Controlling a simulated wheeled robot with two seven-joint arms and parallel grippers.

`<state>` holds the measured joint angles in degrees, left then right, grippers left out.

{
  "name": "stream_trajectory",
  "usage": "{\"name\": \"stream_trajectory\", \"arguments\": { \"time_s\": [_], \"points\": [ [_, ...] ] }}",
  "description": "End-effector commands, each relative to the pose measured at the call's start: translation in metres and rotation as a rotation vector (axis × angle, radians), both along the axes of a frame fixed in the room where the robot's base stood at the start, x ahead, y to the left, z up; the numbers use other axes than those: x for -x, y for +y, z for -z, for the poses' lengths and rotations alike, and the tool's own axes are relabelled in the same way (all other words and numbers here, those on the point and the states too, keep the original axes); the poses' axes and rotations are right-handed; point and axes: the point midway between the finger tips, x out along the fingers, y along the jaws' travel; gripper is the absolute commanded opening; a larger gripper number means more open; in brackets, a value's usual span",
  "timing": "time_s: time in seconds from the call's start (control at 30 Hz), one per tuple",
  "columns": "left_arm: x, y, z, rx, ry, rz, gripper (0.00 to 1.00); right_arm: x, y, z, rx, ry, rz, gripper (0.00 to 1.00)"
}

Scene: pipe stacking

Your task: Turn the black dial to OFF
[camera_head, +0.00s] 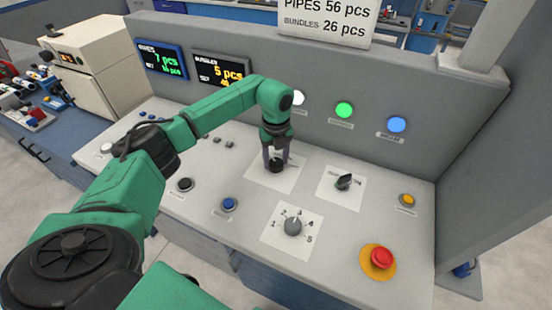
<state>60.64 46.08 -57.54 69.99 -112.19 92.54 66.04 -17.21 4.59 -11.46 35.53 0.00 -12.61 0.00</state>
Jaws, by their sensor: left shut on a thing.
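A black dial (276,166) sits on a white plate at the middle of the console. My left gripper (277,158) points down over it and is shut on it, with a finger on each side. The plate's markings around this dial are too small or covered to read. A second black knob (344,182) with a pointer stands on another white plate to the right, apart from the gripper. A grey dial (293,226) on a plate numbered 1 to 5 stands nearer the front. My right gripper does not show.
The console (335,250) carries a red emergency button (381,257), a yellow button (407,200), a blue button (228,204) and a black button (185,184). White, green (344,110) and blue lamps are on the upright panel behind. Two displays (222,70) hang at the left.

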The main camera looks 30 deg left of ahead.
Motion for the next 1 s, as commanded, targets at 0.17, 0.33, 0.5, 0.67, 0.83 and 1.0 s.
{"name": "stream_trajectory", "arguments": {
  "time_s": [0.17, 0.33, 0.5, 0.67, 0.83, 1.0],
  "points": [
    [-0.002, 0.001, -0.002, 0.000, -0.006, -0.017, 0.01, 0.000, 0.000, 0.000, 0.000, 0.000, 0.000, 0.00],
    [-0.002, 0.001, -0.002, 0.000, -0.006, -0.018, 0.01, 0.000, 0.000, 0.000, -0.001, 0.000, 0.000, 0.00],
    [-0.002, 0.001, -0.002, 0.000, -0.006, -0.017, 0.72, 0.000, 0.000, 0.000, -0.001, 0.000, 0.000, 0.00],
    [-0.001, 0.000, -0.001, 0.000, -0.004, -0.016, 0.87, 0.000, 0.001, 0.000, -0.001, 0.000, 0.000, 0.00],
    [-0.001, 0.000, -0.001, 0.000, -0.003, -0.015, 0.87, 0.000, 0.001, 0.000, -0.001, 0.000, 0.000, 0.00],
    [-0.002, 0.000, -0.012, 0.000, -0.006, -0.015, 0.87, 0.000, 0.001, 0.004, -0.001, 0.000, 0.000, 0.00]
  ]
}}
